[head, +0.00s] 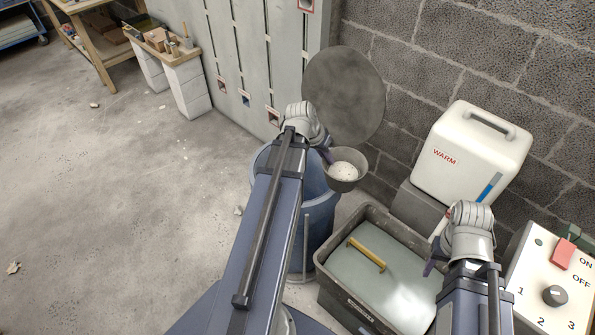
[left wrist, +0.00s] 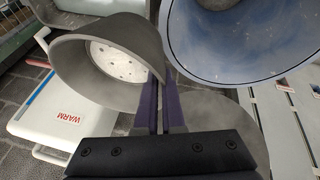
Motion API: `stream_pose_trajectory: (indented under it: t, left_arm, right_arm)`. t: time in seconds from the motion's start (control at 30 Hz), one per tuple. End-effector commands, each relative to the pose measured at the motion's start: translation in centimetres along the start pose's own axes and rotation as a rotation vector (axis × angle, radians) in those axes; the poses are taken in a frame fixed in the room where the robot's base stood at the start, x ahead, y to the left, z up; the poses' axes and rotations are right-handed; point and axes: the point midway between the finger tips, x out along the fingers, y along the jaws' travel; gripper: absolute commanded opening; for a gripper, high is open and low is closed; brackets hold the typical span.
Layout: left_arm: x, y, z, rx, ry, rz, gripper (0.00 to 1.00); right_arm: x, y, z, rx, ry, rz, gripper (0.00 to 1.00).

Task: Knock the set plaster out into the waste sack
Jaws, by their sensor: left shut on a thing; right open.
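My left gripper (head: 327,155) is shut on the rim of a grey bowl (head: 343,184). White speckled plaster (left wrist: 118,62) sits in the bottom of the bowl, which shows tilted in the left wrist view. A blue open-topped container (head: 322,222), which looks like the waste sack, stands under my left arm and is partly hidden by it. In the left wrist view its wide mouth (left wrist: 240,45) is beside the bowl, with my purple fingers (left wrist: 158,110) near the gap. My right gripper (head: 431,262) is open beside the grey tub, one finger mostly hidden.
A grey tub (head: 335,275) with a pale lid and yellow handle (head: 367,253) stands right of the container. Behind it is a white WARM box (head: 470,155). A switch panel (head: 550,285) is at right. A round grey disc (head: 345,95) leans by the wall. Left floor is mostly clear.

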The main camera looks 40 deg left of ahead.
Motion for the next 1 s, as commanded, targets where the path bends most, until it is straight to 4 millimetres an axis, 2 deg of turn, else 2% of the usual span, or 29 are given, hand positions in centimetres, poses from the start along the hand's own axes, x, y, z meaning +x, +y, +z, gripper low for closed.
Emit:
stream_pose_trajectory:
  t: [0.1, 1.0]
  left_arm:
    - [1.1, 0.1, 0.4, -0.14, 0.034, -0.057, 0.0]
    - [6.7, 0.1, -0.2, -1.094, 0.272, -0.439, 0.0]
  right_arm:
    - [1.1, -0.1, -0.1, 0.0, 0.0, 0.0, 0.5]
    - [6.0, -0.6, -0.3, 0.0, 0.0, 0.0, 0.5]
